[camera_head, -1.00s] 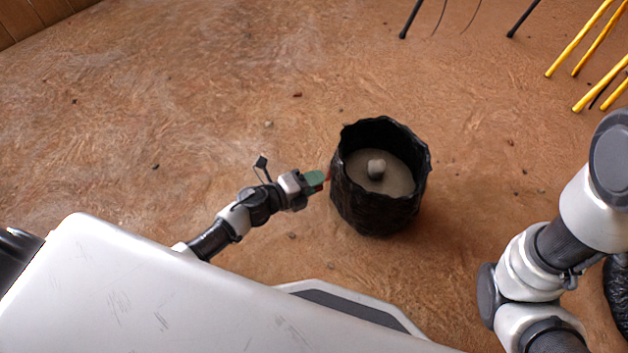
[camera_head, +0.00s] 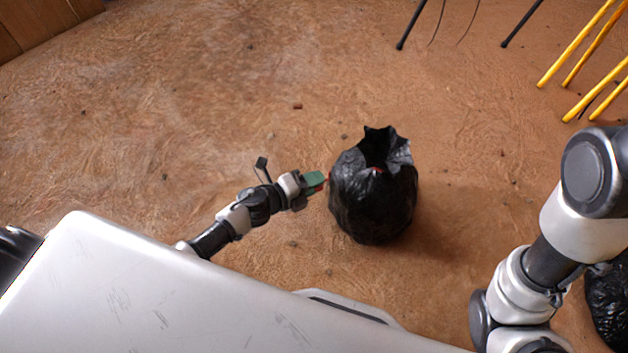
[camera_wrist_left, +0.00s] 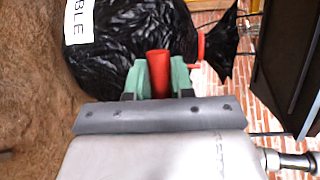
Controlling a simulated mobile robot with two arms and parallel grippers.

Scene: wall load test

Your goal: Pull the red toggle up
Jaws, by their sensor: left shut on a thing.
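The black bag (camera_head: 372,205) stands on the brown floor, its top drawn in to a ragged, narrower opening. It also fills the upper part of the left wrist view (camera_wrist_left: 115,55), with part of a white label. My left gripper (camera_head: 316,181) is beside the bag's left side, its green fingers shut on the red toggle (camera_wrist_left: 158,70). A second red piece (camera_wrist_left: 201,46) sits at the gathered bag neck in the wrist view. A small red spot shows at the bag's top in the head view. The bag's contents are hidden. My right gripper is out of view.
Yellow bars (camera_head: 575,45) and thin black legs (camera_head: 420,25) stand at the upper right. Another black bag (camera_head: 608,300) is partly visible at the right edge. The floor left of and behind the bag is mostly clear, with small debris.

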